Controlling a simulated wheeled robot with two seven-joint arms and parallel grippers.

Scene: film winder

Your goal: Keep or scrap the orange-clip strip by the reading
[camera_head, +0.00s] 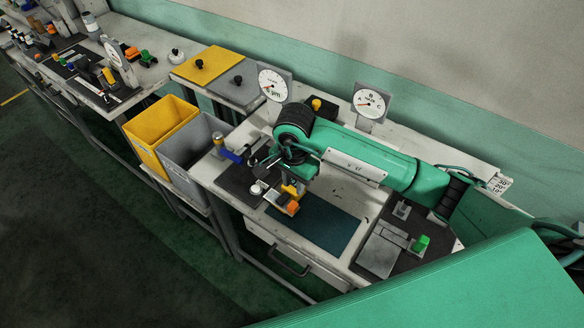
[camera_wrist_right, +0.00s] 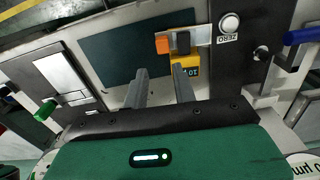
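The orange clip (camera_wrist_right: 162,45) sits at the end of a pale strip (camera_wrist_right: 200,37) lying across a yellow block (camera_wrist_right: 184,62) at the dark mat's edge. The clip also shows in the head view (camera_head: 293,208). My right gripper (camera_wrist_right: 160,78) is open, its two fingers apart and empty, with the right fingertip close to the yellow block. In the head view my right arm hides most of the fingers. Dial B (camera_head: 370,103) has a red needle pointing left towards A. The other dial (camera_head: 272,85) has a needle too small to read. My left gripper is out of view.
A yellow bin (camera_head: 158,139) and a grey bin (camera_head: 180,158) stand left of the bench. A round white button (camera_wrist_right: 229,22) marked ZERO is beside the strip. A fixture with a green knob (camera_head: 421,243) stands at the right.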

